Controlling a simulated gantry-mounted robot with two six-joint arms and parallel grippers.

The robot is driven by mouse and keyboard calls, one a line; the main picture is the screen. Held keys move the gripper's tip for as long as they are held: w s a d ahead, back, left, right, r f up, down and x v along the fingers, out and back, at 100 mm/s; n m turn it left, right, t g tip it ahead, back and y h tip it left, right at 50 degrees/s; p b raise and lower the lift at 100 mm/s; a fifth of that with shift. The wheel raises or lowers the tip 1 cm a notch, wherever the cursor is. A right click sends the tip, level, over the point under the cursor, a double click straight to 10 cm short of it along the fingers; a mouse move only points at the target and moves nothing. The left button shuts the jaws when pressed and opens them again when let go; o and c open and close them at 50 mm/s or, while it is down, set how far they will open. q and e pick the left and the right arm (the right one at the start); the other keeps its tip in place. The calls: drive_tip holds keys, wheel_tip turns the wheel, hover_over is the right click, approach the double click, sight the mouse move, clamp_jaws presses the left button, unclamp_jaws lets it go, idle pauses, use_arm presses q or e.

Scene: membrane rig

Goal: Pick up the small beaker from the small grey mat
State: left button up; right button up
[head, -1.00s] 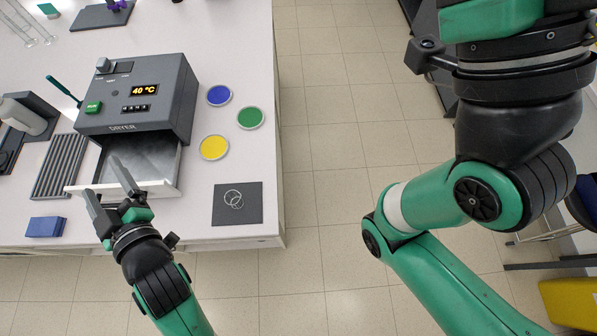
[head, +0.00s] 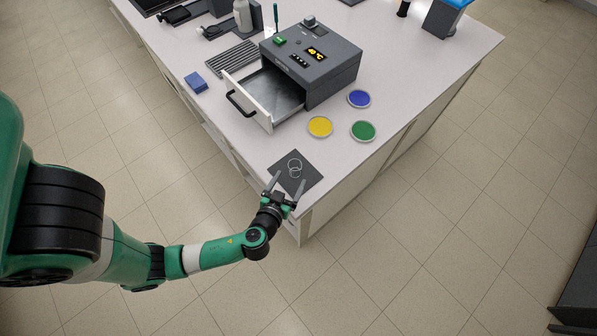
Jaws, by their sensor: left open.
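The small clear beaker (head: 294,167) stands on the small grey mat (head: 312,177) near the front corner of the white bench. Its thin pale outline is all that shows of it. My left gripper (head: 287,183) is open at the mat's near edge, with its two fingers pointing toward the beaker. In the picture the fingertips are just below the beaker, one to each side. I cannot tell how high the fingers are above the mat or whether they touch it. My right gripper is not in view.
A grey dryer (head: 318,60) with its drawer (head: 262,117) open stands behind the mat. Yellow (head: 320,126), green (head: 363,131) and blue (head: 359,98) round dishes lie beside it. A ribbed rack (head: 233,58) and blue block (head: 196,82) are left. Bench around the mat is clear.

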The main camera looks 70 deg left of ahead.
sight(294, 172)
use_arm(q)
drive_tip(key=b+x, duration=0.1)
drive_tip(key=b, duration=0.1)
drive_tip(key=b+x, duration=0.2)
drive_tip(key=shift+s+f+b, duration=0.1)
drive_tip(key=shift+f+b, duration=0.25)
drive_tip(key=shift+b, duration=0.05)
drive_tip(key=shift+w+a+r+p, duration=0.25)
drive_tip(key=shift+w+a+p, duration=0.05)
drive_tip(key=shift+w+a, duration=0.05)
drive_tip(key=shift+w+a+f, duration=0.15)
drive_tip(key=shift+w+a, duration=0.25)
drive_tip(key=shift+w, duration=0.05)
drive_tip(key=shift+w+a+f, duration=0.1)
drive_tip(key=shift+a, duration=0.2)
drive_tip(key=x, duration=0.4)
drive_tip(key=shift+w+a, duration=0.1)
drive_tip(key=shift+a, duration=0.3)
clamp_jaws()
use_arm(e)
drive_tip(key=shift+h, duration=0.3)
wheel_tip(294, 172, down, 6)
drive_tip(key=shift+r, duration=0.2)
